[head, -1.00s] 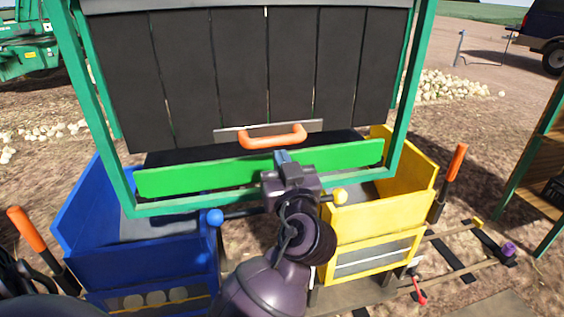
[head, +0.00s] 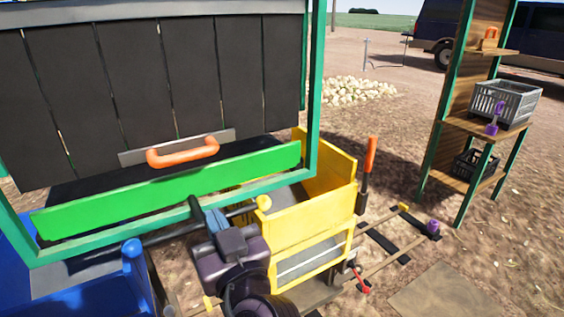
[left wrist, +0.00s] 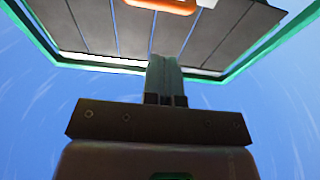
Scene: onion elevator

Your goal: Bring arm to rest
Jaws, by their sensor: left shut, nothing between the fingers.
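My left gripper (head: 207,213) is shut and empty in the head view. It is in front of the green board at the lower edge of the elevator frame, between the blue bin and the yellow bin. In the left wrist view its closed fingers (left wrist: 165,78) point up toward the dark slatted panel. The orange handle (head: 183,151) on the dark panel (head: 120,85) is above and apart from the fingers; it also shows at the top of the left wrist view (left wrist: 163,5). My right gripper is not in view.
The yellow bin (head: 318,215) stands right of my arm and the blue bin (head: 85,298) left. The green board (head: 170,190) runs behind the gripper. An orange-handled lever (head: 370,155) stands beside the yellow bin. A shelf (head: 455,125) with a grey crate (head: 505,102) is at right.

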